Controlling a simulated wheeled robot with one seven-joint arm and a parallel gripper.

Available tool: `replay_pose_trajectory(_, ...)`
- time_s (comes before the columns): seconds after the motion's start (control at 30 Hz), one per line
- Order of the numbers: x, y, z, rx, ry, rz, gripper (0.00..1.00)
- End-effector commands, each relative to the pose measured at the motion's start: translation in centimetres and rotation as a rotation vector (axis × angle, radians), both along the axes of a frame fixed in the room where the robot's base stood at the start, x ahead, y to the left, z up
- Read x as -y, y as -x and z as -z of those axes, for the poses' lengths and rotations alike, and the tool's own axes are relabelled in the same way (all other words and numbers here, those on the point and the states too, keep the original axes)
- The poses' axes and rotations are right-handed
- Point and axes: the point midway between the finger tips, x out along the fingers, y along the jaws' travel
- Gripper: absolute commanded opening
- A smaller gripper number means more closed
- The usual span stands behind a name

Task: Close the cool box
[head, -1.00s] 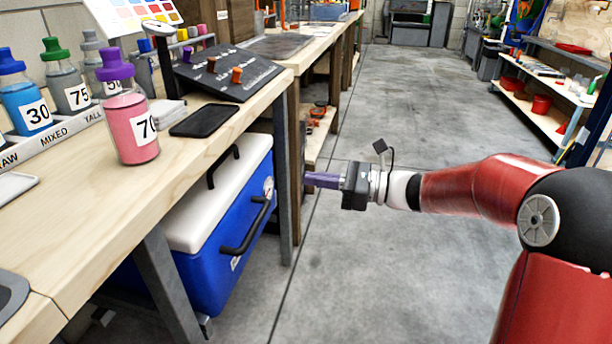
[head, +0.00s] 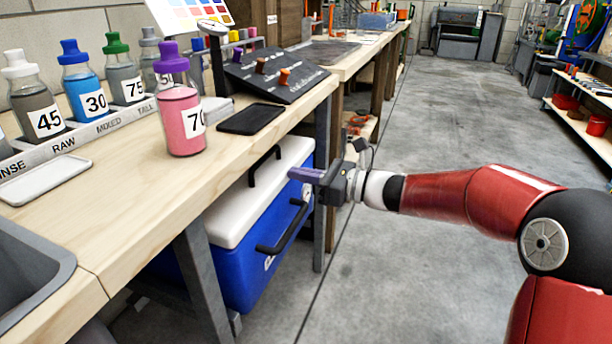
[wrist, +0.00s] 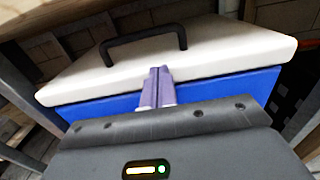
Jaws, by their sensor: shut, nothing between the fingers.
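The cool box has a blue body (head: 262,262) and a white lid (head: 240,205), and stands under the workbench. The lid lies on or very near the body; a thin dark line shows beneath its edge in the wrist view, and I cannot tell whether it is fully seated. A black handle (wrist: 145,40) arches over the lid, and another black handle (head: 285,232) is on the body. My gripper (head: 292,174) has purple fingers, shut and empty, near the box's far right top corner. In the wrist view the fingertips (wrist: 160,70) overlap the lid's edge; contact is unclear.
The workbench (head: 120,205) overhangs the box, with a grey leg (head: 205,285) in front of it and another beyond. A pink bottle (head: 182,125) and a black tray (head: 250,119) stand on the bench. The floor (head: 430,120) on the right is open.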

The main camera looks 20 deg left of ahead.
Motion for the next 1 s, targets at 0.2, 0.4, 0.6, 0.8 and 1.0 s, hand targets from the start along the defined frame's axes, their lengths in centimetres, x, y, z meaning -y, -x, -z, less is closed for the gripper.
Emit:
replay_pose_trajectory(0.2, -1.3, -0.1, -0.1, 0.001, -0.001, -0.003, 0.0)
replay_pose_trajectory(0.4, -4.6, -0.3, -0.1, 0.0, -0.001, -0.003, 0.0)
replay_pose_trajectory(0.6, -5.1, -0.4, -0.1, 0.0, -0.001, 0.0, 0.0)
replay_pose_trajectory(0.8, -5.2, -0.3, -0.1, 0.001, -0.002, 0.0, 0.0)
replay_pose_trajectory(1.0, -4.5, -0.8, -0.3, 0.001, -0.003, 0.0, 0.0)
